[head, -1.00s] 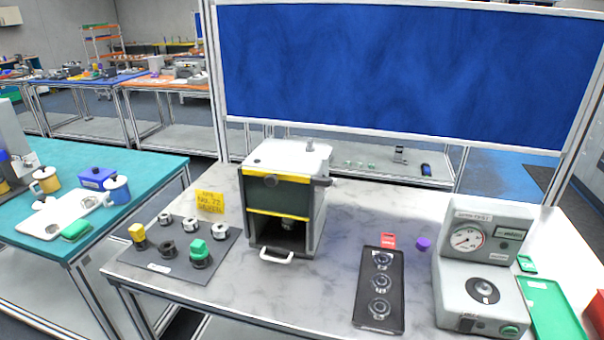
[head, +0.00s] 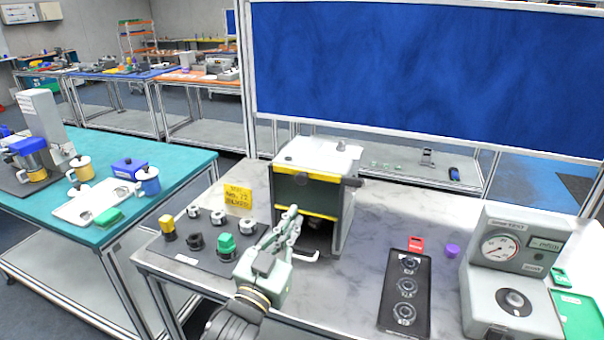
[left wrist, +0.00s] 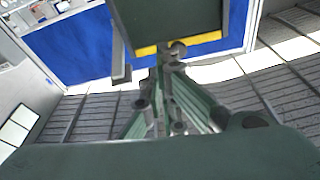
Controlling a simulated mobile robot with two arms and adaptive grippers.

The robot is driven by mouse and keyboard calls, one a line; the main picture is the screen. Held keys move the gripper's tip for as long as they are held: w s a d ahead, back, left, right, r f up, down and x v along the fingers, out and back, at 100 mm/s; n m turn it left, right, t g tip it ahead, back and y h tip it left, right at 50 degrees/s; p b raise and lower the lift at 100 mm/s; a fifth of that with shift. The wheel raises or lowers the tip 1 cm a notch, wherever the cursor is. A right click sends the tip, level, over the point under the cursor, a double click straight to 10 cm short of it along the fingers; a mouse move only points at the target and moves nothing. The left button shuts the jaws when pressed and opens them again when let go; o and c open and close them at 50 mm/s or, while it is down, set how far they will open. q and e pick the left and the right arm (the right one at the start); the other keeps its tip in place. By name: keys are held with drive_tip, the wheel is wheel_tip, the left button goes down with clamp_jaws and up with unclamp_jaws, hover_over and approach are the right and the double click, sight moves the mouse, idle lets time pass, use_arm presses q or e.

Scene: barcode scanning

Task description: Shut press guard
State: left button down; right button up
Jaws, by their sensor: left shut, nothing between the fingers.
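The press (head: 347,217) stands on the marble-look bench, a grey box with a pale top. Its dark green guard panel (head: 303,194) has yellow strips along its top and bottom edges and covers the upper front. Below it the front is open and dark. A white handle (head: 309,259) sticks out low at the front. My left gripper (head: 291,213) is shut and empty, pointing up in front of the guard's lower yellow strip. In the left wrist view, its fingertips (left wrist: 172,62) are just below the panel's yellow edge (left wrist: 205,39); contact is unclear. My right gripper is out of view.
A dark mat (head: 184,253) with several knobs and rings lies left of the press, behind my left arm. A yellow note (head: 238,200) stands beside it. A black tray (head: 388,318) and a gauge unit (head: 510,290) are to the right. Bench between press and tray is clear.

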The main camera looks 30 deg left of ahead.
use_arm(q)
wheel_tip(320, 180, up, 7)
drive_tip(key=s+t, duration=0.1)
drive_tip(key=t, duration=0.2)
drive_tip(key=a+p+x, duration=0.1)
drive_tip(key=p+x, duration=0.4)
drive_tip(key=x, duration=0.5)
drive_tip(key=f, duration=0.4)
drive_tip(key=shift+w+a, duration=0.1)
drive_tip(key=shift+a, duration=0.25)
drive_tip(key=b, duration=0.9)
approach(303, 193)
wheel_tip(303, 193, up, 2)
drive_tip(key=w+d, duration=0.2)
drive_tip(key=w, duration=0.1)
drive_tip(key=shift+s+r, duration=0.1)
drive_tip(key=shift+s, duration=0.1)
